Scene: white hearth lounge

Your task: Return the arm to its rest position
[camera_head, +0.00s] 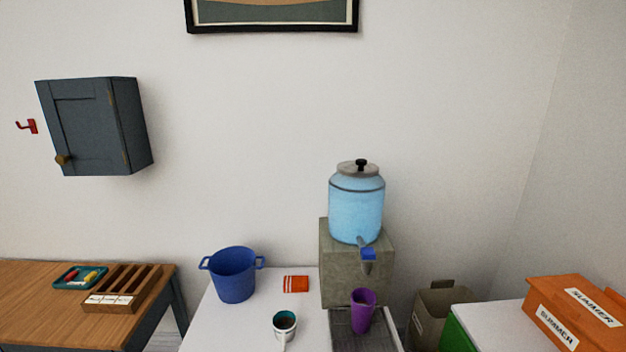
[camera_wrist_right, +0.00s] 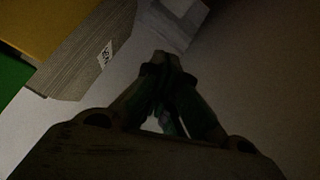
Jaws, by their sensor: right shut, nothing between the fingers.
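My right gripper (camera_wrist_right: 165,65) shows in the right wrist view with its fingertips together and nothing between them. It hangs over a dim, plain grey surface and touches no object that I can see. Neither of my arms nor my left gripper shows in the head view.
A blue dispenser (camera_head: 356,208) stands on a stone block (camera_head: 340,268), with a purple cup (camera_head: 362,310) below its tap. A blue pot (camera_head: 234,275), an orange cloth (camera_head: 296,284) and a small cup (camera_head: 285,323) are on the white table (camera_head: 225,325). An orange box (camera_head: 560,312) is at right.

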